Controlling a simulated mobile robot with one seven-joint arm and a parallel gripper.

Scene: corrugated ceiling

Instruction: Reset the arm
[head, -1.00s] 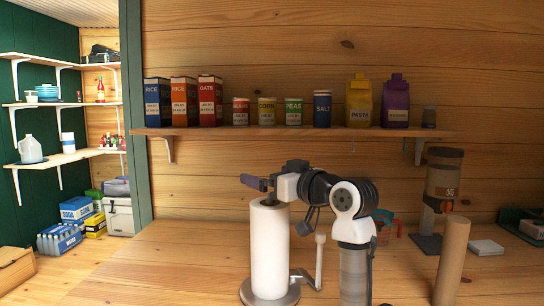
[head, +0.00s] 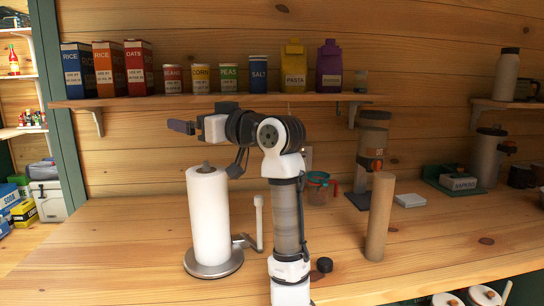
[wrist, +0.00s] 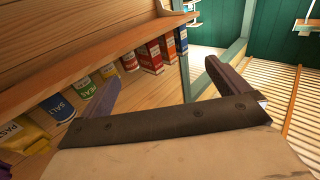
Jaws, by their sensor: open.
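My gripper (head: 183,127) is raised above the counter and points left, just below the shelf's front edge in the head view. In the wrist view my gripper (wrist: 165,88) has its two fingers spread wide apart with nothing between them. My arm rises from the front of the counter, bends at the top and reaches left. The paper towel roll (head: 209,220) stands upright on its holder below and beside the gripper, apart from it.
The wall shelf (head: 230,98) holds boxes, cans and two bags (head: 293,66) behind my arm. A brown cylinder (head: 378,217) and a dispenser (head: 372,150) stand to the right. A red-handled cup (head: 318,188) sits behind my arm. The left counter is clear.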

